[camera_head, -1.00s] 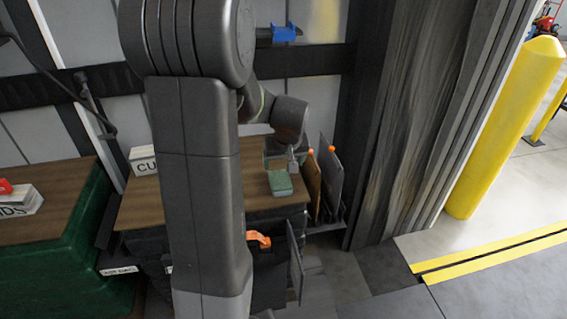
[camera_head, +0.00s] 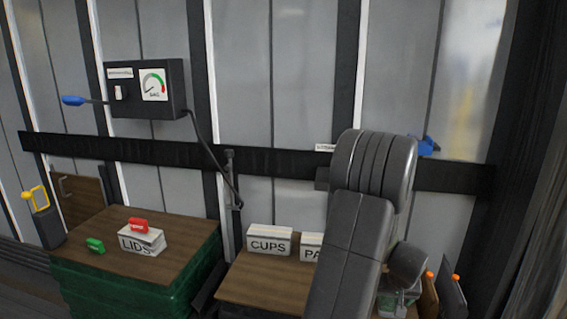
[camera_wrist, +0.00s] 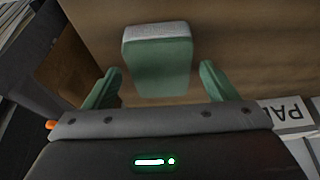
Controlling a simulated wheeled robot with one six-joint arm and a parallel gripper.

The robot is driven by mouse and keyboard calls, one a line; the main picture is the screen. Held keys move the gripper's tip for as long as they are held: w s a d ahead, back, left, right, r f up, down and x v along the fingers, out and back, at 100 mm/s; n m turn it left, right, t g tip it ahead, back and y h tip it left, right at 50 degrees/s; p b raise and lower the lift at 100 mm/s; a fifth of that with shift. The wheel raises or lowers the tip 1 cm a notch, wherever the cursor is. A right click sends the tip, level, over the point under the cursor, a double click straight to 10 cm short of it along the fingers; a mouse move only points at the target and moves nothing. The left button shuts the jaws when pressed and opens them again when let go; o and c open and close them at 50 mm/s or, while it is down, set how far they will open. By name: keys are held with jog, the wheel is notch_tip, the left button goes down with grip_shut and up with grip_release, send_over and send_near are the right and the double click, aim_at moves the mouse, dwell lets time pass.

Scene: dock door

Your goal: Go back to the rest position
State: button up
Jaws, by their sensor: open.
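My gripper (camera_wrist: 160,70) is open in the wrist view, with one green finger on each side of the picture. A green block with a pale, speckled end (camera_wrist: 158,68) lies on the brown wooden top beyond and between the fingers. Gaps show on both sides of it, and nothing is held. In the head view my arm stands at the right of centre, and its end is low at the right. Some green shows there, but gripper and block are too small and covered to tell apart.
Boxes marked CUPS (camera_head: 269,241) and LIDS (camera_head: 142,240) stand on wooden tops. A red item (camera_head: 138,225) rests on the LIDS box; a green one (camera_head: 95,245) lies beside it. Upright panels (camera_head: 453,297) stand close right of my arm's end. A gauge box (camera_head: 146,89) hangs on the wall.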

jog(key=shift+b+x, duration=0.35)
jog(key=shift+x, duration=0.4)
jog(key=shift+s+r+p, duration=0.1)
jog(key=shift+r+p, duration=0.35)
jog(key=shift+r, duration=1.4)
jog(key=shift+f, duration=0.1)
